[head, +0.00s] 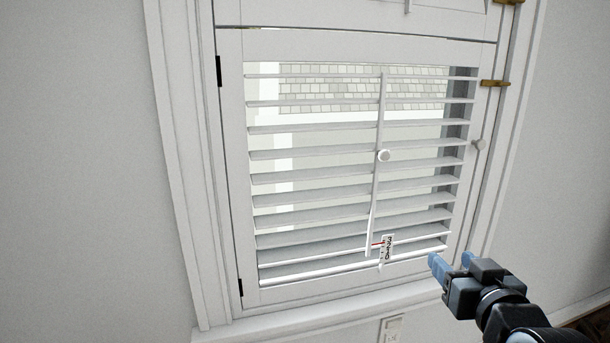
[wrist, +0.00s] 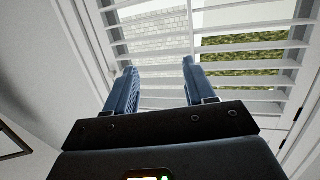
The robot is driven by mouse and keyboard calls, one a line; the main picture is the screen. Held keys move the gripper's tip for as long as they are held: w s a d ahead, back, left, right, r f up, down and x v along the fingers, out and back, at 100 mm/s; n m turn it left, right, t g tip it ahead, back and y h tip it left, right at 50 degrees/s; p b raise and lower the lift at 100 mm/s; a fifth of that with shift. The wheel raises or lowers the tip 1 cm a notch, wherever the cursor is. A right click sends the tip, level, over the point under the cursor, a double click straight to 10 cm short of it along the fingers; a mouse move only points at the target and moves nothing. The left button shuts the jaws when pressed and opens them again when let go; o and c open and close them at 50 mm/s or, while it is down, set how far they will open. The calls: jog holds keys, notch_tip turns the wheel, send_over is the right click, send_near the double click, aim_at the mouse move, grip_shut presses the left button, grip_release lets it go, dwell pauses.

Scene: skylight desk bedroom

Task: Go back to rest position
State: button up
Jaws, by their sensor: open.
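My gripper (head: 452,262) is at the lower right of the head view, in front of the window's lower right corner. Its two blue fingers also show in the wrist view (wrist: 158,85), spread apart with nothing between them. The gripper is open and empty. Beyond the fingers in the wrist view are the white slats of the shutter (wrist: 160,50). The fingertips appear apart from the shutter, though the exact gap cannot be told.
The white louvred shutter (head: 310,190) fills the window, its slats tilted open. Bare grey wall (head: 80,170) lies at left. An outlet plate (head: 391,330) is below.

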jog(key=s+a+f+p, duration=0.1)
jog(key=s+f, duration=0.5)
jog(key=s, duration=0.6)
jog(key=s+a+f, duration=0.1)
jog(key=s+f, duration=0.5)
jog(key=s, duration=0.7)
jog(key=s+a+r, duration=0.1)
jog(key=s+r, duration=0.2)
jog(key=s, duration=0.7)
jog(key=s+r+g+p, duration=0.1)
jog(key=s+r, duration=0.2)
jog(key=s, duration=0.8)
jog(key=shift+a, duration=0.35)
